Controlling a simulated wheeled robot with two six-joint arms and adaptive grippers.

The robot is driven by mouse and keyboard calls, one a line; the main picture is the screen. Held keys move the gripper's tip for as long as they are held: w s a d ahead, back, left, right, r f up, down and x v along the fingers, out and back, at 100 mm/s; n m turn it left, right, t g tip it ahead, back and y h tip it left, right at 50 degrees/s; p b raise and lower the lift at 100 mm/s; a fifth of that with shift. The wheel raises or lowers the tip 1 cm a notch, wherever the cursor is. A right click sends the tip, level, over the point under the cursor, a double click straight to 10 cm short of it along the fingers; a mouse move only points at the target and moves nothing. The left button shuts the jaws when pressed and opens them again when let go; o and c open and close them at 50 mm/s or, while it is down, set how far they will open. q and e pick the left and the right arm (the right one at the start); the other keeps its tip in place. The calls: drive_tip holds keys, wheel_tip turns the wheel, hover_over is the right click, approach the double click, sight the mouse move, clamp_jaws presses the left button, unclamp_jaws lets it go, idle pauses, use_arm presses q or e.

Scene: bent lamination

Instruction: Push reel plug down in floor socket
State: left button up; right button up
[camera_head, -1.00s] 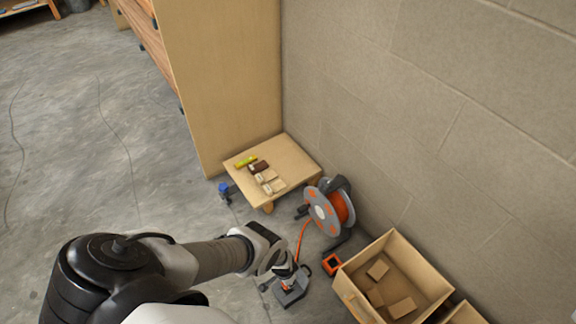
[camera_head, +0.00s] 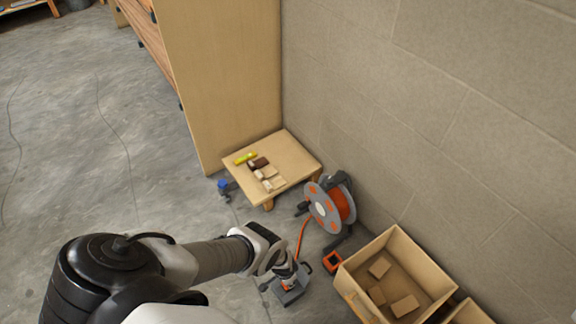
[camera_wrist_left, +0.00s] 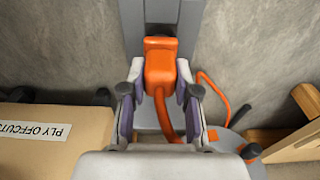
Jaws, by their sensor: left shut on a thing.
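The orange reel plug (camera_wrist_left: 159,62) is between the fingers of my left gripper (camera_wrist_left: 158,95), which is shut on it in the wrist view. Its orange cable runs back beneath the gripper. The plug's front end meets the grey floor socket (camera_wrist_left: 132,20); how deep it sits is hidden. In the head view the socket (camera_head: 292,296) is on the floor directly below my left gripper (camera_head: 284,272), which largely covers the plug. The cable reel (camera_head: 340,203), orange and grey, stands beside the wall. My right gripper is not in view.
An open box of offcuts (camera_head: 347,285) stands right of the socket, with a small orange item (camera_head: 332,262) between them. A low wooden table (camera_head: 290,155) with small blocks is beyond. The concrete floor (camera_head: 80,180) at left is mostly clear.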

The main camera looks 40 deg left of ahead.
use_arm(q)
drive_tip(key=shift+f+b, duration=0.75)
drive_tip(key=shift+f, duration=0.1)
drive_tip(key=shift+f+b, duration=0.8)
drive_tip(key=shift+b, duration=0.1)
drive_tip(key=o, duration=1.1)
